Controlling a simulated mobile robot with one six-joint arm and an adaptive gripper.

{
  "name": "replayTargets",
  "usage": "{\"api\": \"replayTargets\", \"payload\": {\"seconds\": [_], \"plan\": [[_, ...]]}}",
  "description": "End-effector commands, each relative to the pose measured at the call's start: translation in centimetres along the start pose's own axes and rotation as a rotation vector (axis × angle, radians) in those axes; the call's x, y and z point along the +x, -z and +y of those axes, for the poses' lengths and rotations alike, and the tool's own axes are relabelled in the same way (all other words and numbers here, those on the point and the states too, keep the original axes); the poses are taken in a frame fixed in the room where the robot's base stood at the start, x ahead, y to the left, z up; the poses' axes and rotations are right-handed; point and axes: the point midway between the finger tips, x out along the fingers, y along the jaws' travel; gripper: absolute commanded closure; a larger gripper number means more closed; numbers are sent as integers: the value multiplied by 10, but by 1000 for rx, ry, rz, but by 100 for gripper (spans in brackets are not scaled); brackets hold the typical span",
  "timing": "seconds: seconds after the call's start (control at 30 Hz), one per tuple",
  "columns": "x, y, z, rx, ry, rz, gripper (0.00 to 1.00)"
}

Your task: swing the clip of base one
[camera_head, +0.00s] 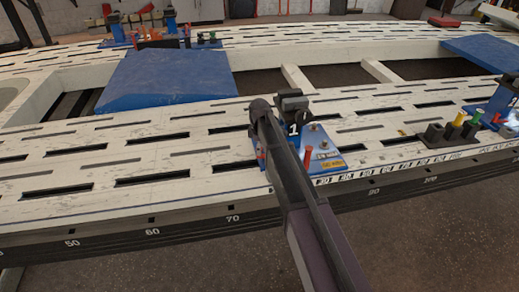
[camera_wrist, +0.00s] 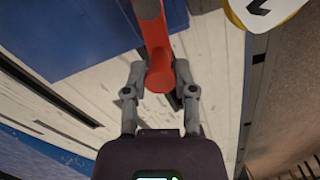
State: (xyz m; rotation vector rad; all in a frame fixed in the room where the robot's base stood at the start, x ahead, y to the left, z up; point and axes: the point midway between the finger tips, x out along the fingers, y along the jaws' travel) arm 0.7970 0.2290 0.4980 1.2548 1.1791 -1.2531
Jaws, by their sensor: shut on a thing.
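Base one (camera_head: 327,161) is a blue plate on the near rail of the white slotted bench. The clip runs from the fingers to the top edge. My fingertips are hard to make out in the head view.
Another base (camera_head: 168,38) stands on the far rail. Blue covers (camera_head: 165,77) bridge the bench's openings.

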Motion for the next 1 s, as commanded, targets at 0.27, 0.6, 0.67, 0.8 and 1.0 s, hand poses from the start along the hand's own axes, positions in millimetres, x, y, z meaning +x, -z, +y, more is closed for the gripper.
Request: {"api": "replayTargets", "payload": {"seconds": [0.27, 0.6, 0.67, 0.8, 1.0], "plan": [[0, 1, 4, 79, 1, 0, 100], [0, 0, 16, 322, 1, -1, 100], [0, 0, 18, 376, 1, -1, 100], [0, -2, 24, 509, 1, -1, 100], [0, -6, 32, 700, 1, -1, 100]]}}
